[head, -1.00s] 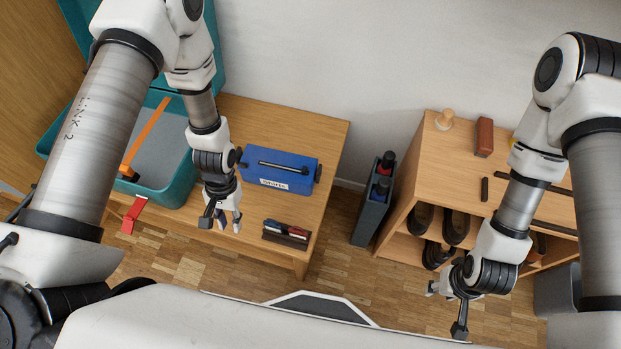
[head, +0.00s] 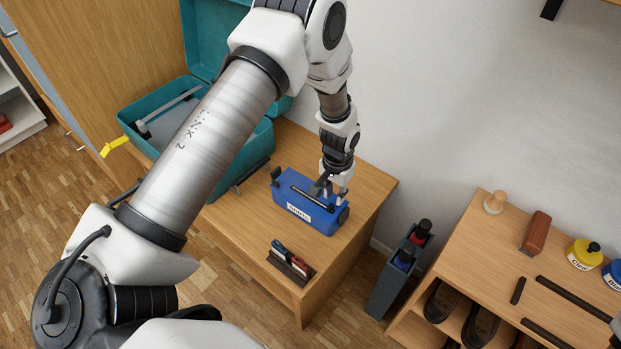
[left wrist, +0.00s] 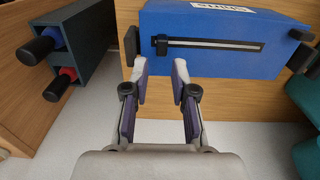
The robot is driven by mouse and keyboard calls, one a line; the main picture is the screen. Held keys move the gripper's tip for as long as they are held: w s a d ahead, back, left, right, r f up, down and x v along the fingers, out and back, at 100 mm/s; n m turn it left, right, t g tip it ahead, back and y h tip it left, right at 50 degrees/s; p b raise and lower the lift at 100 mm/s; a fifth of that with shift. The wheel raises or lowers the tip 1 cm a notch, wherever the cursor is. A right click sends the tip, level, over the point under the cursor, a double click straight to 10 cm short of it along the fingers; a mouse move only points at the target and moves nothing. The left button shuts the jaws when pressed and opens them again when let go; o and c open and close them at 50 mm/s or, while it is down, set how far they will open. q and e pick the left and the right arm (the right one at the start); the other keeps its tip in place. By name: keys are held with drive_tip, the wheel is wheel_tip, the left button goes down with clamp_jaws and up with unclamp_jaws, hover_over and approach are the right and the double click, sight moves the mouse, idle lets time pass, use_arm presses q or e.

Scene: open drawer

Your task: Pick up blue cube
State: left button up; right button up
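A blue box (head: 312,207) with a white label, a dark bar along its top and black knobs at its ends lies on the wooden table. It also shows in the left wrist view (left wrist: 220,60). I see no separate blue cube. My left gripper (head: 337,194) is at the box's far side, towards its right end. In the left wrist view its fingers (left wrist: 160,68) are apart with nothing between them, and their tips are close to the box's edge. I cannot tell whether they touch it.
A teal case (head: 225,165) with its lid up stands at the table's left. A dark holder (head: 291,264) with small tools lies near the front edge. A dark rack (head: 391,282) and a wooden shelf unit (head: 480,225) stand to the right.

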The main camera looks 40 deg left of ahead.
sight(333, 204)
use_arm(q)
wheel_tip(333, 204, down, 4)
drive_tip(key=shift+a+r, duration=0.1)
drive_tip(key=shift+a, duration=0.05)
drive_tip(key=shift+r, duration=0.1)
clamp_jaws()
